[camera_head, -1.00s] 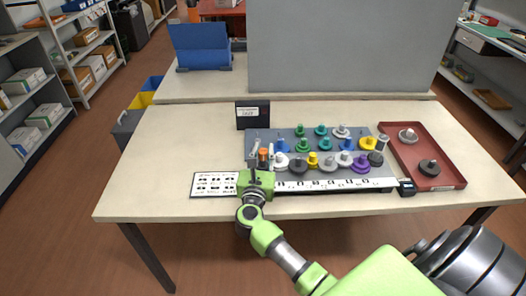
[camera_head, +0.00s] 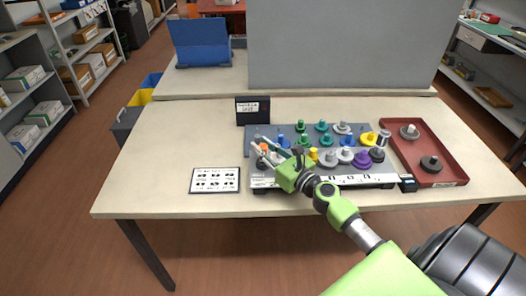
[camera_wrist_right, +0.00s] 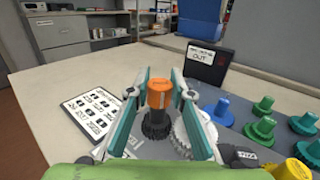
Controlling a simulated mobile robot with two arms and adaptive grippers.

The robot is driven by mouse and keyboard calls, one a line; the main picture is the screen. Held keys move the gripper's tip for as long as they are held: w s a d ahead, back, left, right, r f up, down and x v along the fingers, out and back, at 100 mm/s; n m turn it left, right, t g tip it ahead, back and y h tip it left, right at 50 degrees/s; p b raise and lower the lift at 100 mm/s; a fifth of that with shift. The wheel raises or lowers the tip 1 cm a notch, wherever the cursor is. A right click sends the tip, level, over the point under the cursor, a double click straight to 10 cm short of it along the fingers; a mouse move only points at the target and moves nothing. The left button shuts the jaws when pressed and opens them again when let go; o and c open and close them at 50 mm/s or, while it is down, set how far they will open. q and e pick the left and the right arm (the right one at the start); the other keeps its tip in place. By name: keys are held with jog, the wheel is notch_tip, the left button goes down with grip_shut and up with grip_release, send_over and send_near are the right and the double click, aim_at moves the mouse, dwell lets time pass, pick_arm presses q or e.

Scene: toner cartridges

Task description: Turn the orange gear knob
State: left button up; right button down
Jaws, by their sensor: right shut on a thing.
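The orange gear knob (camera_wrist_right: 160,93) stands upright in the right wrist view, an orange cap on a dark toothed gear. In the head view the orange knob (camera_head: 264,148) is at the left end of the grey board (camera_head: 253,131). My right gripper (camera_wrist_right: 160,84) has one finger on each side of the orange cap and is shut on it. It also shows in the head view (camera_head: 265,149), coming in from the right. A white gear (camera_wrist_right: 195,132) stands close to the right of the knob. My left gripper is not in view.
Several coloured gear knobs crowd the board, among them a blue one (camera_wrist_right: 223,112). A dark sign (camera_head: 252,110) stands behind it, and a printed card (camera_head: 215,180) lies to the left. A red tray (camera_head: 445,178) with two gears is at the right.

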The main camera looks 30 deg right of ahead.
jog(key=n+y+b, duration=0.1)
jog(key=n+g+y+b, duration=0.1)
jog(key=y, duration=0.1)
jog(key=n+y+b, duration=0.1)
jog(key=y+b, duration=0.1)
jog(key=shift+d+f, duration=0.1)
jog(key=shift+f, duration=0.15)
jog(key=shift+r+n+g+y+b, duration=0.25)
jog(key=shift+n+g+y+b, duration=0.75)
jog(key=shift+n+y+b, duration=0.4)
jog(key=c, duration=1.8)
grip_release()
jog(key=v, duration=1.1)
jog(key=shift+s+d, duration=0.25)
jog(key=shift+s, duration=0.05)
